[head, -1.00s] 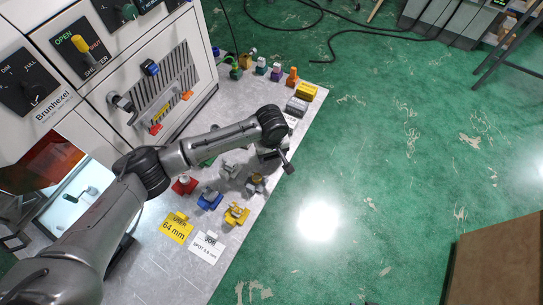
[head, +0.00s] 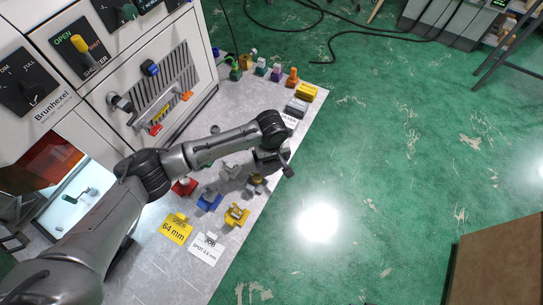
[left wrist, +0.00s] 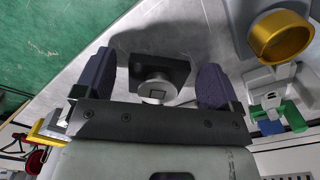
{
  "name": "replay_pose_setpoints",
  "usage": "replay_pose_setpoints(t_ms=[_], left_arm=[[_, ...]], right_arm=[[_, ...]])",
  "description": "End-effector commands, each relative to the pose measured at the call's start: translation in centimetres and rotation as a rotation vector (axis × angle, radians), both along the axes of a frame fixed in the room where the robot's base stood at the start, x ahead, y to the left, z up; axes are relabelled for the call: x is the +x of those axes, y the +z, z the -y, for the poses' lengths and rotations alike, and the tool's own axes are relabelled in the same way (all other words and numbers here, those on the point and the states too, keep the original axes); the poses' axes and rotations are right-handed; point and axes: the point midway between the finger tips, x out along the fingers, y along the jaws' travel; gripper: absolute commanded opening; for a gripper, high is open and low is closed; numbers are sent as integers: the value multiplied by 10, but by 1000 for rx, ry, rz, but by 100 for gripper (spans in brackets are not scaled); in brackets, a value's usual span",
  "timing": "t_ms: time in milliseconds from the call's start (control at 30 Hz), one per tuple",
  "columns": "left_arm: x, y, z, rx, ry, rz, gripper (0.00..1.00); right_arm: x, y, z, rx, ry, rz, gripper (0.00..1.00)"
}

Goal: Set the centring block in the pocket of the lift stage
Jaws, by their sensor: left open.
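My left gripper (left wrist: 155,78) is open, its two dark purple pads standing either side of a dark block with a round silver knob (left wrist: 157,88). Gaps show between the pads and this block; it looks like the centring block, but I cannot be sure. In the head view my left gripper (head: 266,160) is at the table's right edge, largely hidden by its own wrist. A gold ring on a grey base (left wrist: 280,38) is to the right in the left wrist view. I cannot tell which thing is the lift stage or see its pocket. My right gripper is not in view.
Red (head: 184,187), blue (head: 209,201) and yellow (head: 236,216) pieces stand near the arm. A yellow 64 mm card (head: 176,229) and a white card (head: 207,249) lie on the table. Several small coloured pieces line the far end. The white machine (head: 120,75) borders the left.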

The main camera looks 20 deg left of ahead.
Motion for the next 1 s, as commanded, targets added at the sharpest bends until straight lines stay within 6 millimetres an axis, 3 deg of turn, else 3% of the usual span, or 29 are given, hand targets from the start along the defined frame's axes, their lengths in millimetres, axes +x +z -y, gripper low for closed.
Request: replay_pose_setpoints(t_ms=[167,700,1000], left_arm=[[0,11,0,-1,0,2,89],[0,102,0,-1,0,1,89],[0,122,0,0,0,0,89]], right_arm=[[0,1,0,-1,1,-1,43],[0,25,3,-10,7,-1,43],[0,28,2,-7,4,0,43]])
